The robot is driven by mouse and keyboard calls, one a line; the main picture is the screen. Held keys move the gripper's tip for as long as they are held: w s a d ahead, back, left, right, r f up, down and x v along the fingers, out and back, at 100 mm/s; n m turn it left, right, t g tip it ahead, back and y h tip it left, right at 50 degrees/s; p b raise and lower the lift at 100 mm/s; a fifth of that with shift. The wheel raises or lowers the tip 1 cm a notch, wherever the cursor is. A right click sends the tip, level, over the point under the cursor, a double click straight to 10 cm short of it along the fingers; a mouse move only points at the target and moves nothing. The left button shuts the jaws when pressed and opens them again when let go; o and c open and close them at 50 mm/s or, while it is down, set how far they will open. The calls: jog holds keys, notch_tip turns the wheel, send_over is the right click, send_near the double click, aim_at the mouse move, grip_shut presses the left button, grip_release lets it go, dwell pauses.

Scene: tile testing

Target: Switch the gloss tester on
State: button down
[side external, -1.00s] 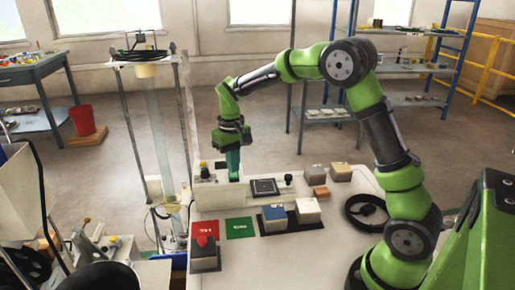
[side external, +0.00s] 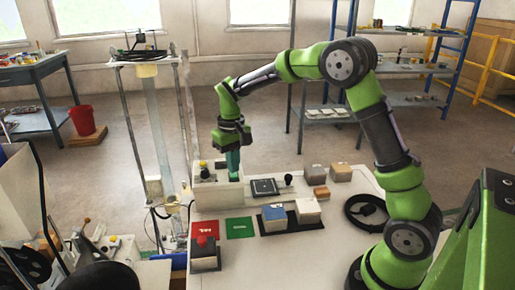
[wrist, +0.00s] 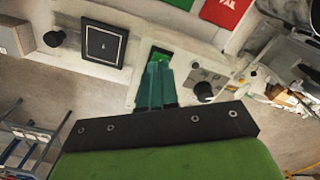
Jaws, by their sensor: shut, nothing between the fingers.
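A long pale instrument, apparently the gloss tester (side external: 207,200), lies along the far edge of the white table. Its panel (wrist: 140,30) carries a framed dark square (wrist: 103,43) and a black knob (wrist: 54,38). A dark-framed slot with a bright green part (wrist: 162,54) is just beyond my fingertips in the wrist view. My gripper (side external: 234,178) points down at the left part of the instrument. Its teal fingers (wrist: 157,68) are shut and empty, with tips at or just above the green part. Contact cannot be told, and the fingers hide part of the slot.
A second black knob (wrist: 203,91) sits beside the fingers. The table's front middle is clear.

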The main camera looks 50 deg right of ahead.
aim_at(234, 176)
jog(key=shift+f, duration=1)
dwell(0.5)
jog(key=shift+r, duration=3.55)
jog(key=shift+w, duration=0.1)
jog(key=shift+s+a+f, duration=0.3)
jog(key=shift+s+f, duration=0.25)
jog(key=shift+s, duration=0.25)
jog(key=s+a+r+t, duration=0.2)
jog(key=s, duration=0.5)
jog(key=s+a+r+t+y, duration=0.1)
jog(key=s+a+r+t, duration=0.1)
jog(key=s, duration=0.5)
jog(key=s+a+r+m+t+y, duration=0.1)
jog(key=s+a+r+t, duration=0.2)
jog(key=s, duration=0.3)
jog(key=shift+s+r, duration=0.4)
